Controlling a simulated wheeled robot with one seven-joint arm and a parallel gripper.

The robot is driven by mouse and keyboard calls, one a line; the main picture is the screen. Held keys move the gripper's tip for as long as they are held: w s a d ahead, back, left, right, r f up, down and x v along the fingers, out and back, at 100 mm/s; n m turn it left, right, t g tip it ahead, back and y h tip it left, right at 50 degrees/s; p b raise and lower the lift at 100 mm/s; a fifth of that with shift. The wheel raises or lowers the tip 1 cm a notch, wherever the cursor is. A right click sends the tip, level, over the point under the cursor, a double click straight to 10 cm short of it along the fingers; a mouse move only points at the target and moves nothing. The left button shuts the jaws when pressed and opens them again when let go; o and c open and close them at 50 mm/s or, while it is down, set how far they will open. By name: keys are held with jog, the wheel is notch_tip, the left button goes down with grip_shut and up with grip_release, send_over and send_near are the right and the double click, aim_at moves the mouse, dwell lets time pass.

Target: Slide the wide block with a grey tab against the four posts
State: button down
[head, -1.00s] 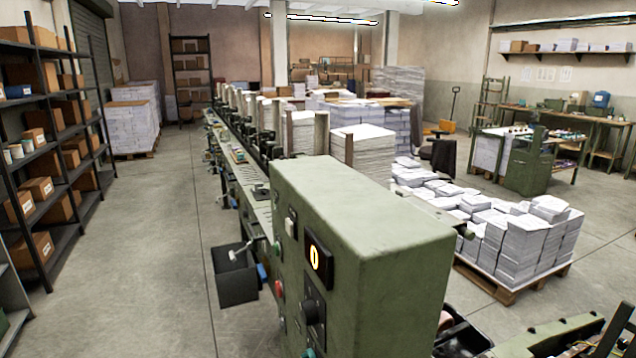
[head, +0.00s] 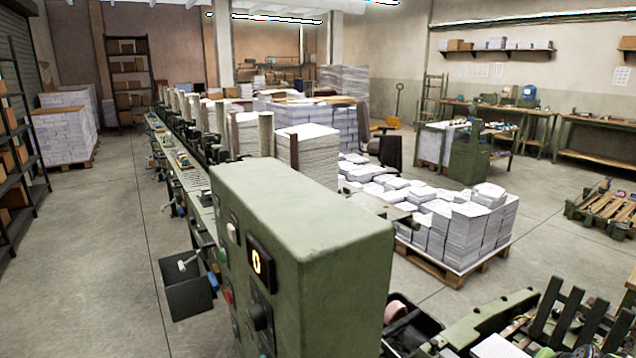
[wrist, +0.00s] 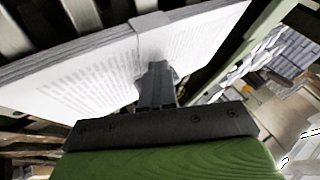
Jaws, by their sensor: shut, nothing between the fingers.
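A wide white block of printed sheets (wrist: 75,65) fills the upper left of the wrist view. A pale grey band, seemingly its tab (wrist: 150,22), crosses its edge. My gripper (wrist: 157,68) is shut and empty, its dark fingertips at the block's near face; I cannot tell whether they touch. Beyond the block, at the top left, are pale upright bars, perhaps the posts (wrist: 85,13). In the head view, several dark green slanted posts (head: 569,318) stand at the lower right, cut off by the frame. My gripper is not clearly seen there.
A green machine cabinet (head: 310,215) with a lit display stands in the foreground. A long gathering line (head: 180,180) runs behind it. A pallet (head: 455,270) holds paper stacks. Open floor (head: 100,270) lies at the left, and a slatted pallet (head: 605,208) at the right.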

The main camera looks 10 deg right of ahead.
jog(key=shift+w+d+r+p, duration=0.15)
jog(key=shift+r+p, duration=0.85)
jog(key=shift+r, duration=0.6)
jog(key=shift+w+d+r+p, duration=0.15)
jog(key=shift+r+p, duration=0.8)
jog(key=shift+r, duration=0.65)
jog(key=shift+s, duration=0.1)
jog(key=shift+f, duration=0.1)
